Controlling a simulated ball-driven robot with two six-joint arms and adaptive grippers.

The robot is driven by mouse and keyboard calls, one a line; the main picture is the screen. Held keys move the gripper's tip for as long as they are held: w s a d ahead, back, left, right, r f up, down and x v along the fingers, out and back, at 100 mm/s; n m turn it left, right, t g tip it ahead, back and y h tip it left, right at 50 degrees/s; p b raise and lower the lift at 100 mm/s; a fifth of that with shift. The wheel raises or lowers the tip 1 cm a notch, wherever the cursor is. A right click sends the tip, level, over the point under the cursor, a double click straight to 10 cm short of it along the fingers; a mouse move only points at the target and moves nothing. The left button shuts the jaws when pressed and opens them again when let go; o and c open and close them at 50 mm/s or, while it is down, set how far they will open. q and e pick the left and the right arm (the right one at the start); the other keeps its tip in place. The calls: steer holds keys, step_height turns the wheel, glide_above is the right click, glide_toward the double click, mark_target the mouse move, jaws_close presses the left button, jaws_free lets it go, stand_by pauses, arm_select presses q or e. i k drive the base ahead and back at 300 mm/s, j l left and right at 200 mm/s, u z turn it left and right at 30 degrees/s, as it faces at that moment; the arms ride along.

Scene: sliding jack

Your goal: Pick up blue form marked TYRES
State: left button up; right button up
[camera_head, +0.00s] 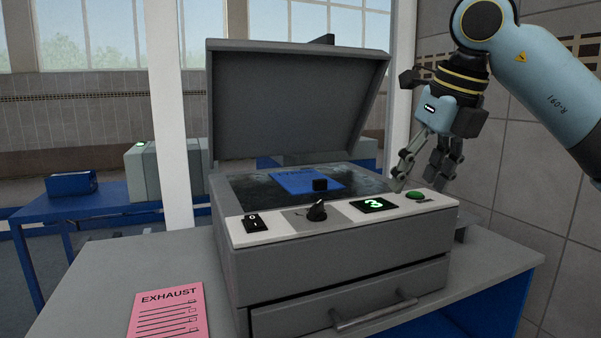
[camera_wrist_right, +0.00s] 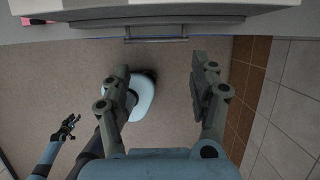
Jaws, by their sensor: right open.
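A blue form (camera_head: 312,182) lies on the dark glass of a copier (camera_head: 255,190) under its raised lid in the head view. My right gripper (camera_head: 418,184) is open and empty, pointing down over the right end of the control panel, to the right of the form. In the right wrist view the fingers (camera_wrist_right: 160,70) are apart with nothing between them. My left gripper (camera_wrist_right: 68,126) shows small at the lower left there; its jaw state is unclear.
The copier lid (camera_head: 295,100) stands open behind the glass. A pink form marked EXHAUST (camera_head: 167,310) lies on the grey table at front left. The panel carries a switch, a knob, a lit display (camera_head: 374,205) and a green button (camera_head: 415,195). A drawer handle (camera_head: 374,316) sticks out in front.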

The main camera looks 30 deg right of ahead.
mark_target(307, 182)
steer(key=i, duration=0.85)
